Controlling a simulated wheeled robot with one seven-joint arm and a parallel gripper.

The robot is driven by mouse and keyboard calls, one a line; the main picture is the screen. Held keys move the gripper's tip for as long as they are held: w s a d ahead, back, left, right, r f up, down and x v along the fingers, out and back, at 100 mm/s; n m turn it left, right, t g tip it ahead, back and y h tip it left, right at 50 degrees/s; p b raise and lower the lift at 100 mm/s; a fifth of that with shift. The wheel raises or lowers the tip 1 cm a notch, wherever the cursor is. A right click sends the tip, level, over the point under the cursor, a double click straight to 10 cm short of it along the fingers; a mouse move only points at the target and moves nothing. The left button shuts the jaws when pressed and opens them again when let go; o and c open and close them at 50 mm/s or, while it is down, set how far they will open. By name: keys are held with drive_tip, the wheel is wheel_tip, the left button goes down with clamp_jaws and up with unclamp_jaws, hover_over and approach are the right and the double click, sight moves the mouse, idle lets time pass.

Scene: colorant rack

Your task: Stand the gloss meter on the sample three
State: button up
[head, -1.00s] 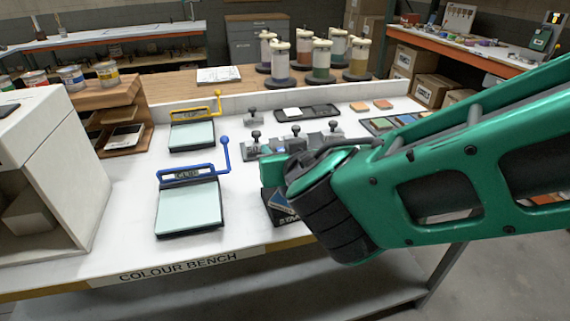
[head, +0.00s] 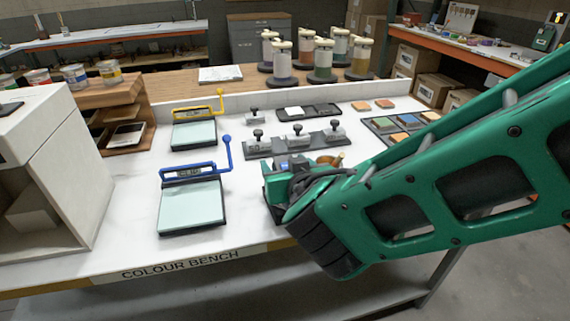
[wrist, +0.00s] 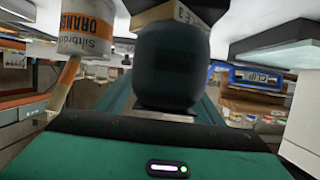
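My gripper (head: 290,182) is low over the front right of the white bench, right of the blue-clip board. Its fingers are mostly hidden by my wrist, and I cannot tell whether they are open or shut. In the wrist view a dark, rounded body (wrist: 172,65) stands straight ahead of my green palm. It may be the gloss meter, but I cannot be sure, nor whether it is held. Behind it a pale strip (wrist: 180,13) ends in "E 3", perhaps sample three; the rest of the label is hidden.
The blue-clip board (head: 190,207) and yellow-clip board (head: 193,135) lie to the left. Behind my gripper is a rack (head: 258,153) of black-knobbed blocks; a tray of coloured tiles (head: 383,127) is farther right. An orange-labelled can (wrist: 85,28) shows upside down in the wrist view.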

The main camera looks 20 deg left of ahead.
drive_tip(key=shift+r, duration=0.15)
drive_tip(key=v, duration=1.2)
drive_tip(key=shift+s+a, duration=0.1)
